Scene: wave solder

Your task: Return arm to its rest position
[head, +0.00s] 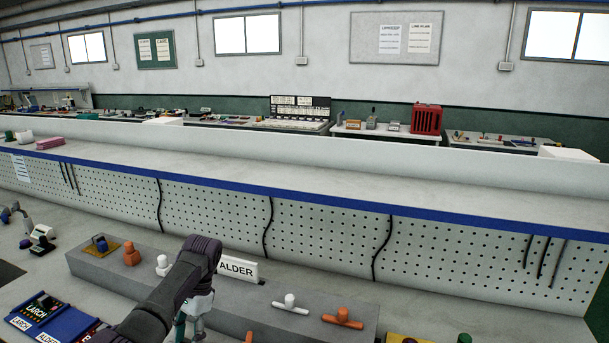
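My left arm comes in from the bottom left, and its dark elbow rises in front of the grey raised block. My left gripper (190,326) hangs below the dark wrist, pointing down in front of the block. Its fingertips are partly cut off at the bottom edge, and I cannot tell whether it is open or shut. I see nothing clearly held in it. My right arm and gripper are not in view.
The grey block (90,262) carries an ALDER sign (238,268), orange and white pegs and a blue piece on a yellow base. Blue LARCH trays (38,312) lie at lower left. A white pegboard (330,245) stands behind. Yellow and green pieces (464,338) show at bottom right.

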